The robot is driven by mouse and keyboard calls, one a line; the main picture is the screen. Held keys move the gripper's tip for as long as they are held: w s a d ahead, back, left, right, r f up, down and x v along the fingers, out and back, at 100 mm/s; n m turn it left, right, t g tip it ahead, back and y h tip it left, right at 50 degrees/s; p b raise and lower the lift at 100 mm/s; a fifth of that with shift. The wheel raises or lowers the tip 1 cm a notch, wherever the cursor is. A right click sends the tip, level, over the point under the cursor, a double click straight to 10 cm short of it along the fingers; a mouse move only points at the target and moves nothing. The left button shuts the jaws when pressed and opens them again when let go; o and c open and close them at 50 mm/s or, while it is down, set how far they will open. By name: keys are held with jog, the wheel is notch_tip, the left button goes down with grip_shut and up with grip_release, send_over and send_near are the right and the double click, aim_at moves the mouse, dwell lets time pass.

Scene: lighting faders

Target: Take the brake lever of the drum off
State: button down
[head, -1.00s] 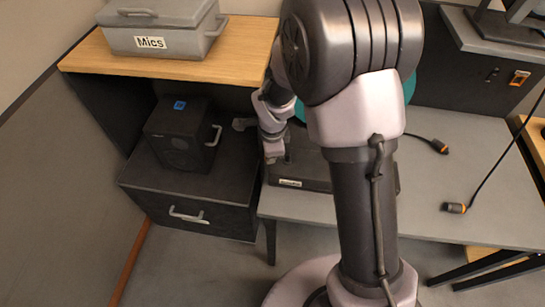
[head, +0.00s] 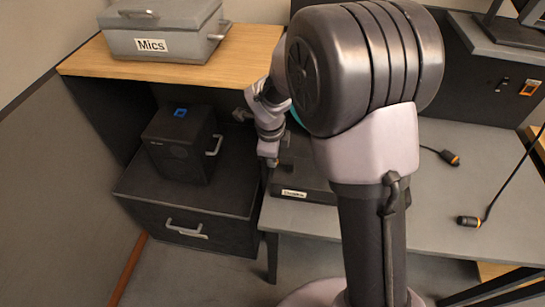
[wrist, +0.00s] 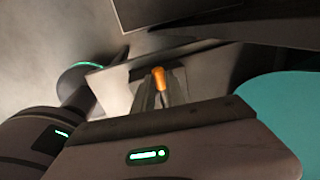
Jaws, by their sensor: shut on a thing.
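The brake lever (wrist: 158,78) shows in the wrist view as a small orange tip between my gripper's fingers. The rest of the lever is hidden. My gripper (wrist: 160,93) is shut on it. In the head view my gripper (head: 271,161) is low over the dark base unit on the grey table, and its fingertips are too small to make out. The drum (wrist: 282,108) shows as a teal round face at the right of the wrist view. In the head view my arm covers nearly all of it. I cannot tell the lever's angle.
A dark base unit (head: 302,180) with a small label stands on the grey table (head: 440,195). To the left are a black box (head: 180,150) on a drawer cabinet (head: 190,215) and a grey Mics case (head: 160,35) on a wooden top. Cables with orange-ringed plugs (head: 468,221) lie at right.

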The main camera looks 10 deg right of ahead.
jog(key=c, duration=1.4)
grip_release()
jog(key=shift+o, duration=0.2)
jog(key=s+r+p, duration=0.1)
jog(key=r+p, duration=0.2)
jog(key=r, duration=0.5)
jog(key=s+a+r+p, duration=0.1)
jog(key=s+r+p, duration=0.1)
jog(key=r, duration=0.7)
jog(key=shift+a+p, duration=0.15)
jog(key=shift+p, duration=0.3)
jog(key=shift+s+r, duration=0.1)
jog(key=s+r+n+t+y, duration=0.1)
jog(key=s+r+n+t, duration=0.1)
jog(key=s+n, duration=0.7)
jog(key=s+d+r+n+t+y+b, duration=0.1)
jog(key=s+r+n, duration=0.3)
jog(key=s+n, duration=0.5)
jog(key=s, duration=0.3)
jog(key=shift+s+d+r+t+y, duration=0.2)
jog(key=shift+s+r+t+y, duration=0.1)
jog(key=shift+t+y, duration=0.1)
